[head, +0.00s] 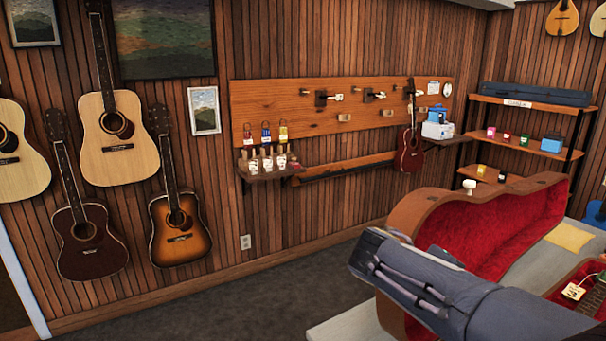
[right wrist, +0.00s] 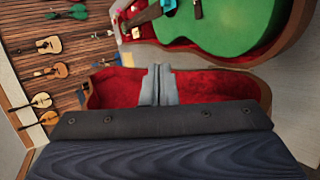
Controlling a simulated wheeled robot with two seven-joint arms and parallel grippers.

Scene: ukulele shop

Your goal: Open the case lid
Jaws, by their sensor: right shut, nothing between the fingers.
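The brown ukulele case lid (head: 500,235) stands raised in the head view, its red lining showing. The case body (head: 552,293) lies at the lower right, red inside, largely cut off by the frame and my arm. In the right wrist view a green ukulele (right wrist: 232,22) rests in a red-lined shell. Another red-lined shell, seemingly the lid (right wrist: 105,88), lies behind my right gripper (right wrist: 160,70). That gripper is shut and empty; contact with the lining cannot be told. My arm hides its fingers in the head view. My left gripper is not in view.
A pale table (head: 345,325) bears the case, with a yellow cloth (head: 570,237) beyond the lid. Shelves (head: 530,140) stand at the back right. Guitars (head: 118,135) hang on the left wall. The carpet (head: 270,290) left of the table is clear.

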